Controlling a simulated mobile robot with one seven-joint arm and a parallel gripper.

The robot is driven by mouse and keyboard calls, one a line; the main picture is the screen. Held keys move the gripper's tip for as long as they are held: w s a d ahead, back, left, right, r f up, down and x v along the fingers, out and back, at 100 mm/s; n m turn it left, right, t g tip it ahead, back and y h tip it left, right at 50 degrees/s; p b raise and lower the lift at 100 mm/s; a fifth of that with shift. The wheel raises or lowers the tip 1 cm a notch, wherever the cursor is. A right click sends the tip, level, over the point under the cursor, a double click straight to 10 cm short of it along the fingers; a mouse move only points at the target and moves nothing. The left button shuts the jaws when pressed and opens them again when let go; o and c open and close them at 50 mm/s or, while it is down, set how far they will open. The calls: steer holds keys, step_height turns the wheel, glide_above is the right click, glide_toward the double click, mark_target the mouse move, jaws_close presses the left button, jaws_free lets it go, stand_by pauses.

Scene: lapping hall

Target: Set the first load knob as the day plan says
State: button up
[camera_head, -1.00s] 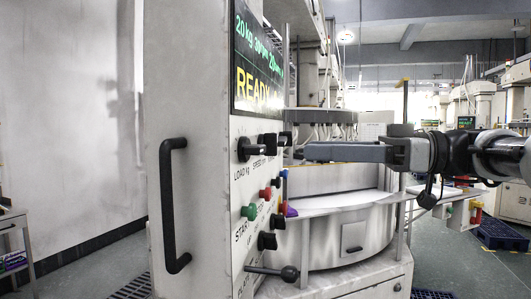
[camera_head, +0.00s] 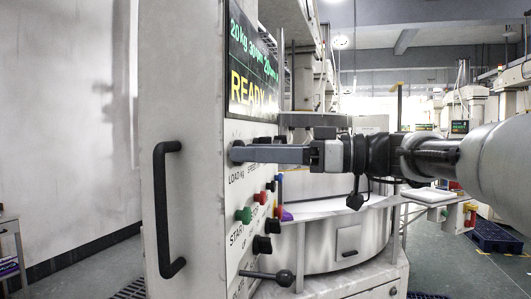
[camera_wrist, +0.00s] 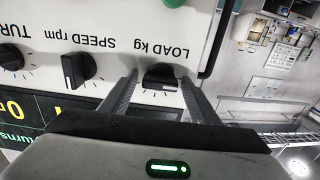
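The load knob (camera_wrist: 161,77) is black, under the label "LOAD kg", which appears upside down in the wrist view. My gripper (camera_wrist: 160,84) is open, with one finger on each side of the knob and small gaps between. In the head view my gripper (camera_head: 237,153) reaches the panel from the right, and its fingers mostly hide the load knob. The machine's display (camera_head: 252,75) reads 20 kg, 30 rpm, another value starting with 20, and READY. No readable day plan shows.
The speed knob (camera_wrist: 78,70) sits beside the load knob, with the turns knob (camera_wrist: 12,57) beyond it. Below are a green button (camera_head: 243,215), a red button (camera_head: 260,197) and a lever (camera_head: 270,276). A black handle (camera_head: 160,210) stands out from the cabinet's side.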

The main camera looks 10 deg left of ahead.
steer(key=c, duration=0.8)
steer(key=shift+c, duration=0.2)
